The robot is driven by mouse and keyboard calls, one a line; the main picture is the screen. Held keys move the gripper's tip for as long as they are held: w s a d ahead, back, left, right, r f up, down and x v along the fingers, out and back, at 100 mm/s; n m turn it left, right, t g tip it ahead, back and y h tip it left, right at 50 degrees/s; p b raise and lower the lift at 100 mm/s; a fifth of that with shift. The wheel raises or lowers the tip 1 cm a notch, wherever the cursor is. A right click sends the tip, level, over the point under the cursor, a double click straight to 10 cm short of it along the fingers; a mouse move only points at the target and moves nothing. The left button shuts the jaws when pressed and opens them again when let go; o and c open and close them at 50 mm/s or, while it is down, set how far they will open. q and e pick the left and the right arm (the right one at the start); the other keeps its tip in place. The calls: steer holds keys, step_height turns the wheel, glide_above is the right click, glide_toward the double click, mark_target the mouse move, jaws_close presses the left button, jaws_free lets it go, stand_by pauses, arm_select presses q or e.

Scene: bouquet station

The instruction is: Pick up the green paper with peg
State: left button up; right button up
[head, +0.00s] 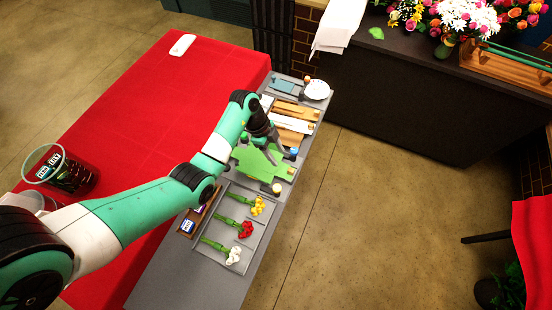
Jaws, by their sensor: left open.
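The green paper (254,164) lies flat on the grey bench in the head view, near the middle of the picture. My left gripper (277,156) is over the paper's upper right part, fingers pointing down and apart. Nothing shows between the fingers. I cannot tell whether they touch the paper. A small tan piece (291,171) sits at the paper's right edge and may be the peg; it is too small to be sure. My right gripper is not in view.
A tray (249,204) with yellow, red and white flowers lies below the paper. A small round cream item (277,188) stands between them. Wooden strips (297,112) and a white dish (316,89) lie beyond. A red-covered table (140,105) adjoins on the left, with a glass container (44,165).

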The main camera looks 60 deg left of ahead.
arm_select(q)
steer(key=b, duration=0.2)
glide_above(289, 169)
steer(key=s+a, duration=0.2)
step_height(289, 169, down, 5)
steer(key=shift+d, duration=0.15)
steer(key=b+x, duration=0.1)
steer(key=x, duration=0.2)
steer(key=b+x, duration=0.1)
steer(key=x, duration=0.1)
steer(key=shift+w+b, duration=0.3)
jaws_close()
stand_by(0.4)
